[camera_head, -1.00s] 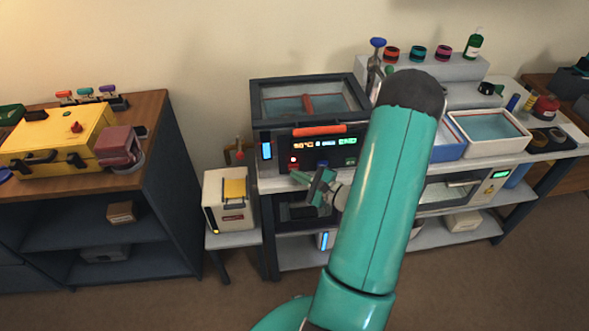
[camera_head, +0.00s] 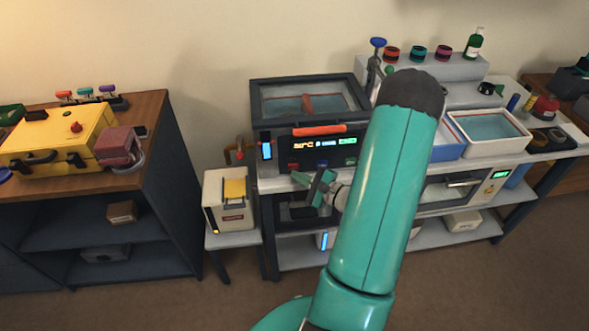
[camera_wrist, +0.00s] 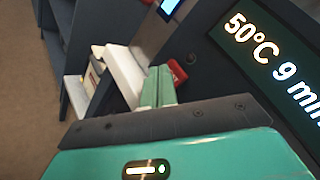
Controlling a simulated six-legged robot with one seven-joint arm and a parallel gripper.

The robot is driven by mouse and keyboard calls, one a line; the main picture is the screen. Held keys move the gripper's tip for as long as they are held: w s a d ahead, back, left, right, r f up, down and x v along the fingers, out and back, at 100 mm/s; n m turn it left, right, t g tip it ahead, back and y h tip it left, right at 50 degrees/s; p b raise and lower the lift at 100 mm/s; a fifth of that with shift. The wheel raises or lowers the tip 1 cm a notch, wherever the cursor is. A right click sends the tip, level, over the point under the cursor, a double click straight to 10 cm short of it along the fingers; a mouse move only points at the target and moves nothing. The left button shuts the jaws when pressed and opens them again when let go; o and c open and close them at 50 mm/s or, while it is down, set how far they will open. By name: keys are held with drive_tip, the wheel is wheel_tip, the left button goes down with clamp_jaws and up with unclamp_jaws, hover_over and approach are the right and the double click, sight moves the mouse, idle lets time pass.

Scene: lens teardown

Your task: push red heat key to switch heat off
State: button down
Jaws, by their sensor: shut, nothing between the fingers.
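The red heat key (camera_head: 294,166) is on the dark front panel (camera_head: 270,168) of the bath unit, under its lit display (camera_head: 325,142). In the wrist view the red key (camera_wrist: 176,74) is right at the tips of my gripper fingers (camera_wrist: 158,84), partly hidden behind them; I cannot tell whether they touch it. My gripper (camera_head: 318,186) is shut and empty, in front of the panel. The wrist view display (camera_wrist: 270,50) reads 50°C and 9 min. A small round lamp (camera_wrist: 191,58) beside the key looks dark.
An orange-red handle (camera_head: 320,130) runs above the display, and a green key (camera_head: 350,162) is to the right of the red one. A cream box (camera_head: 229,205) stands on a low stand at left. A shelf edge lies below the panel.

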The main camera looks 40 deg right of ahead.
drive_tip(key=s+a, duration=0.1)
drive_tip(key=s, duration=0.1)
drive_tip(key=s+a, duration=0.2)
drive_tip(key=s, duration=0.1)
drive_tip(key=shift+a, duration=0.2)
idle(0.6)
drive_tip(key=a+r+n+g+y, duration=0.4)
drive_tip(key=a+r+n+g, duration=0.25)
drive_tip(key=a, duration=0.35)
drive_tip(key=a+r+n+g+y, duration=0.3)
drive_tip(key=a+r+n+g, duration=0.3)
drive_tip(key=a, duration=0.5)
drive_tip(key=s+a+r+n+h, duration=0.2)
drive_tip(key=s+r+n+h, duration=0.1)
drive_tip(key=r+n+h, duration=0.2)
drive_tip(key=s+a+r+n+t+h, duration=0.1)
drive_tip(key=s+a+r+n+h, duration=0.2)
drive_tip(key=r, duration=0.5)
drive_tip(key=s+n+h, duration=0.1)
drive_tip(key=n+h, duration=0.1)
drive_tip(key=n, duration=0.1)
drive_tip(key=shift+a, duration=0.15)
drive_tip(key=shift+s, duration=0.15)
